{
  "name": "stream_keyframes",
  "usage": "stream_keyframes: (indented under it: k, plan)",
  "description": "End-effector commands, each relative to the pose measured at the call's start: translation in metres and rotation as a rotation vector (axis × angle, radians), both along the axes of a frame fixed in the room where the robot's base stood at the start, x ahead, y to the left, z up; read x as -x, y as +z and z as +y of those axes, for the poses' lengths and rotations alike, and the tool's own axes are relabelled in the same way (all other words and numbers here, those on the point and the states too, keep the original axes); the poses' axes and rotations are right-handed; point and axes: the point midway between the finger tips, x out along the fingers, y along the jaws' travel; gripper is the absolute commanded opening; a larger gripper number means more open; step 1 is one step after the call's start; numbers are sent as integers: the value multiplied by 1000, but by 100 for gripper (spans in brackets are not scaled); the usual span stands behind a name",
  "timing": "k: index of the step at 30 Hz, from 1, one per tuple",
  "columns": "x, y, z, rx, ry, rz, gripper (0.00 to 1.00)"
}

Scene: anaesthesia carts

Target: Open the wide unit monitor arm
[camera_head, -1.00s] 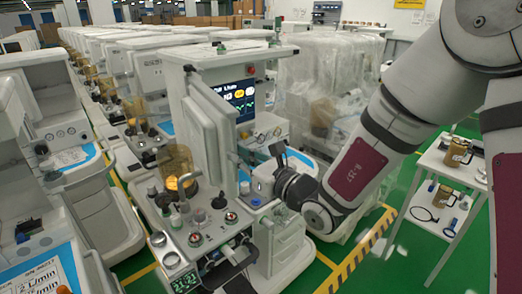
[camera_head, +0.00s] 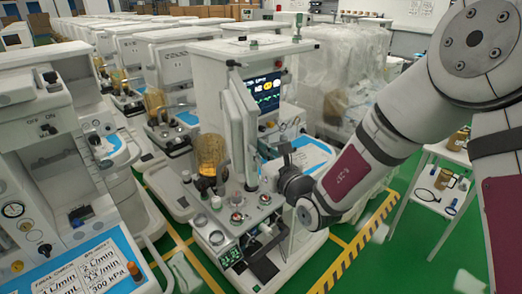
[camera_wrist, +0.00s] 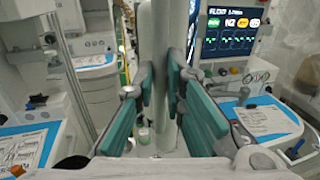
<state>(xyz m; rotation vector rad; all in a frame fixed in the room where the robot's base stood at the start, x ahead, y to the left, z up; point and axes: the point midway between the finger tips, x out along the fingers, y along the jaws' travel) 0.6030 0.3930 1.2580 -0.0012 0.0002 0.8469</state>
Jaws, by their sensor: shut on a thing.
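The wide unit (camera_head: 215,70) is a white anaesthesia cart in the middle of the head view. Its lit monitor (camera_head: 264,92) shows coloured traces, and it also shows in the wrist view (camera_wrist: 230,32). The monitor arm, a tall white upright panel (camera_head: 239,120), stands left of the screen. In the wrist view the white panel (camera_wrist: 165,50) runs down between my teal finger pads. My gripper (camera_head: 264,165) reaches in from the right; in the wrist view (camera_wrist: 173,90) it is shut on the panel edge. The exact contact is partly hidden by the fingers.
An amber canister (camera_head: 212,152) stands left of the panel, above knobs and a small lit display (camera_head: 229,257). Another cart (camera_head: 60,160) is close on the left. A plastic-wrapped unit (camera_head: 335,75) stands behind. A white side table (camera_head: 440,185) is at right. Green floor shows between.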

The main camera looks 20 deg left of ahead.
Motion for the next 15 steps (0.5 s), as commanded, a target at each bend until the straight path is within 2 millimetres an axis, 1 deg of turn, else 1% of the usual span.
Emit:
stream_keyframes:
  k: [8, 9, 11, 12, 15]
  plan:
    - [-1, 1, 0, -1, -2, -1, 0]
    - [-1, 1, 0, -2, -2, -2, 16]
    - [-1, 1, 0, -1, -2, -1, 29]
    - [-1, 1, 0, -1, -2, -1, 31]
    - [-1, 1, 0, -1, -2, -1, 31]
